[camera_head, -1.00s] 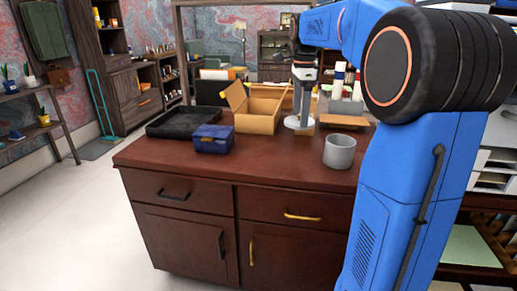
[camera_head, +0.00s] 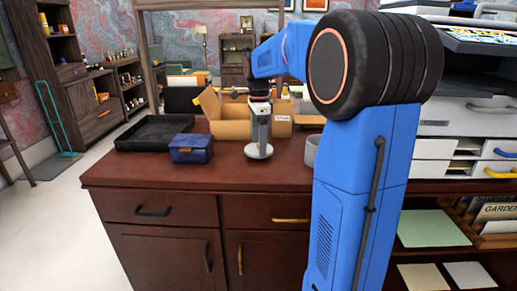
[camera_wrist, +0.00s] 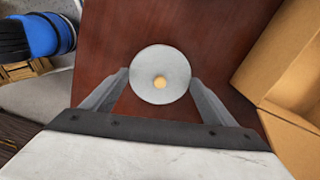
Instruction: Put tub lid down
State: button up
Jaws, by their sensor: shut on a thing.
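The tub lid (camera_wrist: 148,90) is a round pale grey disc with a small tan knob at its centre. My gripper (camera_wrist: 160,77) is shut on it, one finger at each side of the disc. In the head view the lid (camera_head: 258,152) is flat and low over the desk, below my gripper (camera_head: 259,142). I cannot tell whether it touches the desk top. A grey tub (camera_head: 310,152) stands to the right of the lid, mostly hidden behind my arm.
The brown desk top (camera_head: 215,178) is bare in front of the lid. An open cardboard box (camera_head: 232,129) stands behind it. A blue box (camera_head: 190,149) and a black tray (camera_head: 150,134) are to the left. A printer (camera_head: 470,115) stands at the right.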

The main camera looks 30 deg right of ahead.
jog(key=shift+f, duration=1.45)
jog(key=shift+f, duration=0.15)
jog(key=o, duration=1)
notch_tip(320, 180, up, 12)
jog(key=shift+f, duration=0.1)
jog(key=shift+s+r, duration=0.1)
jog(key=shift+r, duration=0.15)
